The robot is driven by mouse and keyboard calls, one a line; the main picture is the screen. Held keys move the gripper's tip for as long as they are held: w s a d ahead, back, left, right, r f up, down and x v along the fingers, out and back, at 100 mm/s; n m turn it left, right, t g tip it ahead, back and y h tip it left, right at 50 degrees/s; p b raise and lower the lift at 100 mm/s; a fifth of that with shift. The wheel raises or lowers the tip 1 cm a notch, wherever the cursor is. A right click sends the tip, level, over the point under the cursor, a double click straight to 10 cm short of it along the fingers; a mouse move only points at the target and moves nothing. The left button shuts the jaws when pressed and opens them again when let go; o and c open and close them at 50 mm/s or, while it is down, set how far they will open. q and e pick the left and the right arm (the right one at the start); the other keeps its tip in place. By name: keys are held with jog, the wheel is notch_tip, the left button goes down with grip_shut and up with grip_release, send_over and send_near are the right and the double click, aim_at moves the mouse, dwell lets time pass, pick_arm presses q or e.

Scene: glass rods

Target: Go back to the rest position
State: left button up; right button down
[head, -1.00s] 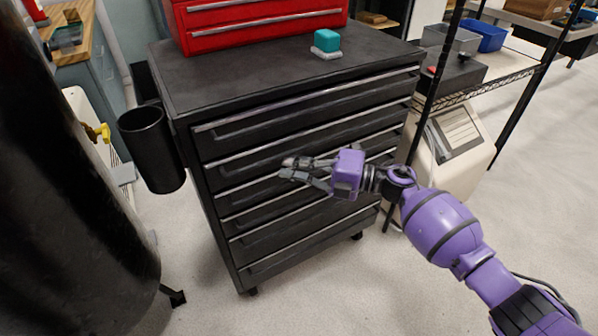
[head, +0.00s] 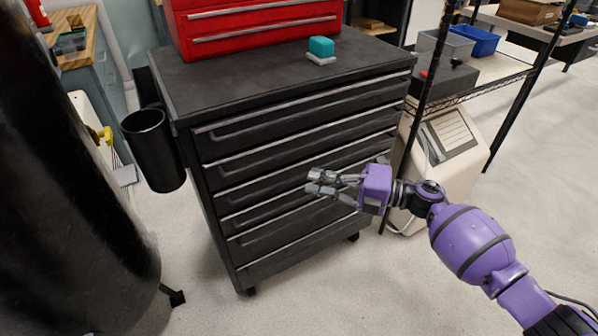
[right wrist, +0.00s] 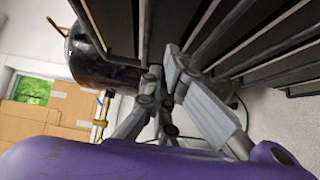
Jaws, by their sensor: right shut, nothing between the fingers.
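My right gripper (head: 318,182) is in front of the drawers of a black tool cabinet (head: 290,160) in the head view. It is shut and holds nothing. The purple right arm reaches in from the lower right. In the right wrist view, the grey fingers (right wrist: 165,80) come together near the middle, with the dark drawer fronts beyond them. My left gripper is not in view. No glass rods show in these frames.
A teal block (head: 321,47) on a pale base sits on the cabinet top beside a red toolbox (head: 255,25). A black cylinder (head: 65,180) stands at left. A black bin (head: 153,150) hangs on the cabinet's side. A wire shelf (head: 500,75) stands at right. Floor shows in front.

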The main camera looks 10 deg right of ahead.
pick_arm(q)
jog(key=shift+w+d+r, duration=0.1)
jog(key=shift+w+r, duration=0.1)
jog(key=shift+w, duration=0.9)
pick_arm(e)
jog(key=v, duration=0.4)
jog(key=shift+d, duration=0.45)
